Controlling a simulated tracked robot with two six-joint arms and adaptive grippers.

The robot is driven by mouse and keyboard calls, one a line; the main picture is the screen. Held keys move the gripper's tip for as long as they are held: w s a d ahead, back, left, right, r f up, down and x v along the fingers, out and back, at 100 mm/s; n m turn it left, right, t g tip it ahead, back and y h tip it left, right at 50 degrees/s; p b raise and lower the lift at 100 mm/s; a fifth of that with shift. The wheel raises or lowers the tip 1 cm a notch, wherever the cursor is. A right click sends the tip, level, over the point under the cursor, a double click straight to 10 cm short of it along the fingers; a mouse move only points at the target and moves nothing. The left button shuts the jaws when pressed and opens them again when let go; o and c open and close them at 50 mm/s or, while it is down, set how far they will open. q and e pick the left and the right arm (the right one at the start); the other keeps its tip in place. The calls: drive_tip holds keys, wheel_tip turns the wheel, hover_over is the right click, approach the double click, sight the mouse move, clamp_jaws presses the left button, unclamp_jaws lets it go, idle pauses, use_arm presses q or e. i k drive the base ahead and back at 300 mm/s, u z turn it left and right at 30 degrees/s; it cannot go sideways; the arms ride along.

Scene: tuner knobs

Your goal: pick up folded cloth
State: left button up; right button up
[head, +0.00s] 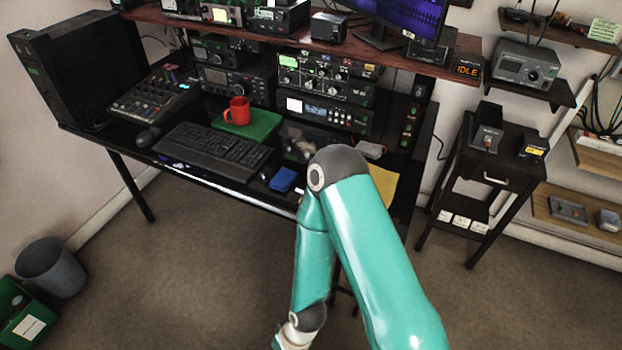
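A small blue block-shaped item (283,179), which looks like a folded cloth, lies near the front edge of the black desk (215,178), right of the keyboard. A yellow flat piece (383,183) is partly hidden behind my teal arm at the desk's right front; I cannot tell whether it is cloth or paper. My arm comes up from the bottom right, bends near the desk front and runs back down to the bottom edge. Its gripper is out of the frame. My other arm and gripper are not in view. Nothing touches the blue item.
A mouse (148,137) and mixer (154,98) are at left. Radio units fill the desk's back under a shelf. A dark side table (480,165) stands at right.

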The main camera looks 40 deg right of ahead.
sight(285, 178)
drive_tip(key=z, duration=0.5)
drive_tip(key=i, duration=1)
